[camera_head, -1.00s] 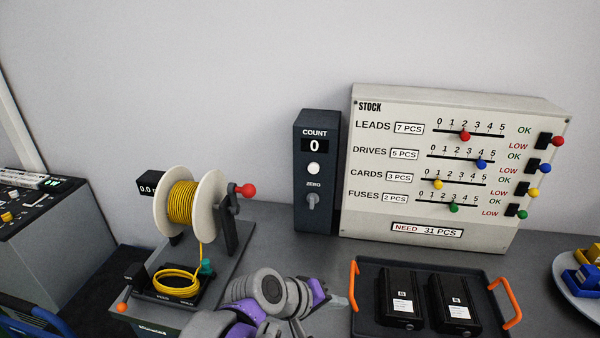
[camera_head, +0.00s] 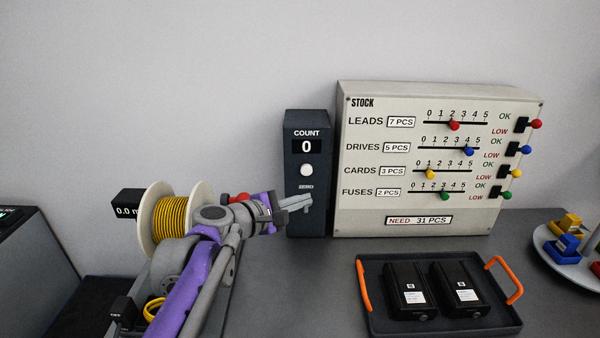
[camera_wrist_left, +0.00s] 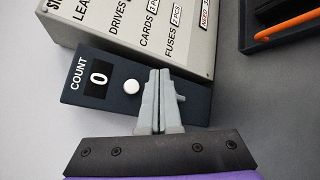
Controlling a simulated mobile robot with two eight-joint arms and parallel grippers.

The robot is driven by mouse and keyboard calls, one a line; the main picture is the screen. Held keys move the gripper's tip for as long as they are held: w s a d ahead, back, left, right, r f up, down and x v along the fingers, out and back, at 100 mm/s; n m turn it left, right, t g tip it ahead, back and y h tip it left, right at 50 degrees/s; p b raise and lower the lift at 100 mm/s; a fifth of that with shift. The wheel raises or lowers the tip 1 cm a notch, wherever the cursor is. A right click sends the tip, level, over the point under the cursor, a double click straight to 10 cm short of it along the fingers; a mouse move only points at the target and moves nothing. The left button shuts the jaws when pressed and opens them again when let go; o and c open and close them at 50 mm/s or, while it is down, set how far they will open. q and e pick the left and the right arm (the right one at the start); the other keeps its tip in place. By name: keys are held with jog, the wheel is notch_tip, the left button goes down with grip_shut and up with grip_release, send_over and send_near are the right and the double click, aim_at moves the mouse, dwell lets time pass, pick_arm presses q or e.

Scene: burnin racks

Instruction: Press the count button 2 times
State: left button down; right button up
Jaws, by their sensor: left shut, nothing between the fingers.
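The dark count box (camera_head: 308,128) stands upright on the bench beside the stock board. Its display (camera_head: 307,147) reads 0. The round white count button (camera_head: 306,170) is below the display; it also shows in the left wrist view (camera_wrist_left: 131,86). The zero knob below it is largely hidden behind my gripper, with part of it showing in the left wrist view (camera_wrist_left: 181,98). My left gripper (camera_head: 308,201) is shut and empty, in front of the lower part of the box. Its fingertips appear below the button, apart from it. My right gripper is not in view.
The stock board (camera_head: 440,160) with sliders and switches stands right of the box. A black tray (camera_head: 375,322) with orange handles holds two black packs. A yellow wire spool (camera_head: 171,220) stands left, partly behind my arm. Bare bench lies between the arm and tray.

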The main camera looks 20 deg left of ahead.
aim_at(306, 170)
pick_arm(q)
jog(key=shift+d, duration=0.1)
jog(key=shift+w, duration=0.1)
jog(key=w+a, duration=0.2)
jog(key=w, duration=0.6)
jog(key=shift+w+a, duration=0.15)
jog(key=shift+a, duration=0.1)
jog(key=shift+w, duration=0.15)
dwell(1.9)
jog(key=shift+w+a+p, duration=0.15)
jog(key=shift+w+p, duration=0.15)
jog(key=shift+p, duration=0.05)
